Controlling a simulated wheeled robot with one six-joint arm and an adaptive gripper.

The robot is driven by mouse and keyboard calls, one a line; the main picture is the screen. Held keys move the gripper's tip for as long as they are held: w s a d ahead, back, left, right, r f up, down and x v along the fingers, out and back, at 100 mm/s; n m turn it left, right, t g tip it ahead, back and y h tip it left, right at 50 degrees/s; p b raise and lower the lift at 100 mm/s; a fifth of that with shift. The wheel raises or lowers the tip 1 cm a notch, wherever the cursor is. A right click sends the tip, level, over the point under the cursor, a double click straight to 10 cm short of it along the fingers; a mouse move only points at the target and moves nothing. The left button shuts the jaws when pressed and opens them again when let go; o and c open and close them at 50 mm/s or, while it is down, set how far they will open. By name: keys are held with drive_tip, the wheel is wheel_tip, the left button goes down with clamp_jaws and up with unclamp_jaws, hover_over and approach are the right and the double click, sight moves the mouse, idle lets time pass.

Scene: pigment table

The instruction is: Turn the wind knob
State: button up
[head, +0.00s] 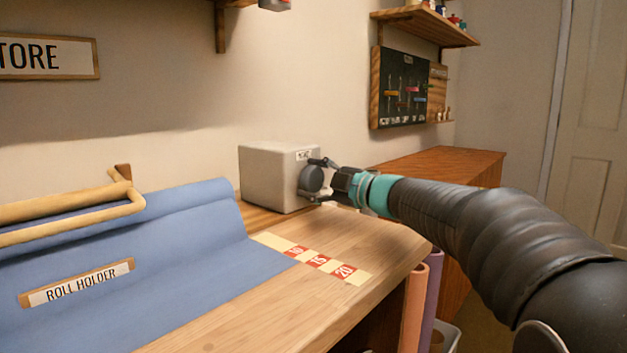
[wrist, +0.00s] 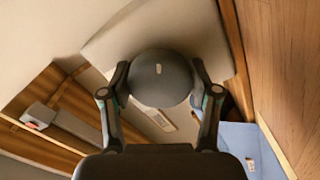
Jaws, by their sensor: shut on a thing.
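The wind knob (head: 312,179) is a round dark grey knob on the right side of a pale grey box (head: 272,182), which carries a small label. In the wrist view the knob (wrist: 160,78) fills the space between my fingers and shows a small pale mark on its face. My gripper (head: 320,180) reaches in from the right and is shut on the knob. In the wrist view my gripper (wrist: 160,88) has one finger on each side of the knob. The far side of the knob is hidden.
A blue sheet (head: 150,265) lies on the wooden table (head: 340,260), beside a strip of numbered red marks (head: 318,261). A wooden roll holder (head: 70,208) is at left. A brown cabinet (head: 440,165) stands behind my arm. Rolls (head: 415,300) stand below the table's right edge.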

drive_tip(key=shift+m, duration=0.7)
drive_tip(key=o, duration=1.2)
drive_tip(key=shift+c, duration=0.2)
drive_tip(key=shift+d, duration=0.1)
drive_tip(key=v, duration=1.1)
drive_tip(key=shift+s+d, duration=0.3)
drive_tip(key=shift+c, duration=0.2)
